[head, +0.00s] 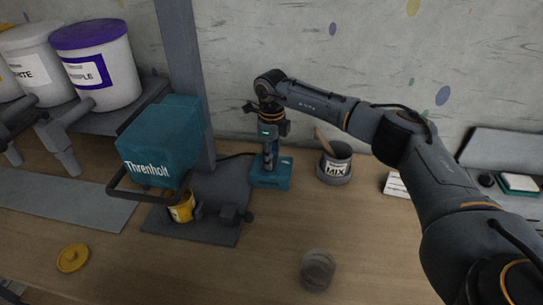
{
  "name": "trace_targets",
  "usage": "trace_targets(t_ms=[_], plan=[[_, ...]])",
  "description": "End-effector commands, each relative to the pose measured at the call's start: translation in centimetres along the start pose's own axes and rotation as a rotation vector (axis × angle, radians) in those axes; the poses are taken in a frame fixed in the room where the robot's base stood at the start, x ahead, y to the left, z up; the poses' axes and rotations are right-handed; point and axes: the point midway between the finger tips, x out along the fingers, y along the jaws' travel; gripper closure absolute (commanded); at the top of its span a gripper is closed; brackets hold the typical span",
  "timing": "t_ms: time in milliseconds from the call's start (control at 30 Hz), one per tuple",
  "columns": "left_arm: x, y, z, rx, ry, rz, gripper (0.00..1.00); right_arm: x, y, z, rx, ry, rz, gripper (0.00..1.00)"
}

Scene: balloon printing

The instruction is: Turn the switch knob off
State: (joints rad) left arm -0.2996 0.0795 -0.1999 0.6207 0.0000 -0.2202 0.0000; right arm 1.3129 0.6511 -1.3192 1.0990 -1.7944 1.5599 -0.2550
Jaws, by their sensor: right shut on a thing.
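A small teal switch box (271,181) sits on the wooden table near the wall, beside the teal Threnholt machine (160,150). My right gripper (270,163) points straight down onto the top of the switch box. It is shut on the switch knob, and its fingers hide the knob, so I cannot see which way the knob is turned. My left gripper is not in view.
A yellow cup (181,208) stands in the machine, with a yellow lid (73,258) at front left. A MIX pot (335,165) holds a wooden stick, right of the switch box. A clear glass (317,269) stands at the front. Paint buckets (101,67) stand on the left shelf.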

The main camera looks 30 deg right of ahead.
Motion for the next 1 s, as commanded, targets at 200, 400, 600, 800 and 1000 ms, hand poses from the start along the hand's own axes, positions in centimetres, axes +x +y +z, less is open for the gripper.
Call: trace_targets(t_ms=[200, 400, 600, 800, 1000], plan=[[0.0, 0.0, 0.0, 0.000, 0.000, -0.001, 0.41, -0.1, 0.0, 0.1, -0.001, -0.002, -0.002, 0.42], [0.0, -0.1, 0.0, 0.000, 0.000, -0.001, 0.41, -0.1, 0.0, 0.0, 0.000, -0.001, -0.001, 0.41], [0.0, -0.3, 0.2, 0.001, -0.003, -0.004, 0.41, -0.7, -0.1, 0.1, 0.001, -0.002, -0.002, 0.41], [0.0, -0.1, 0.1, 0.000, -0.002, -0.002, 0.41, -4.1, -0.1, 0.1, 0.000, -0.005, -0.003, 0.41], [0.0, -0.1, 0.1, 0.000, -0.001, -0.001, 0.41, -8.4, -0.1, 0.1, 0.000, -0.004, -0.003, 0.41]])
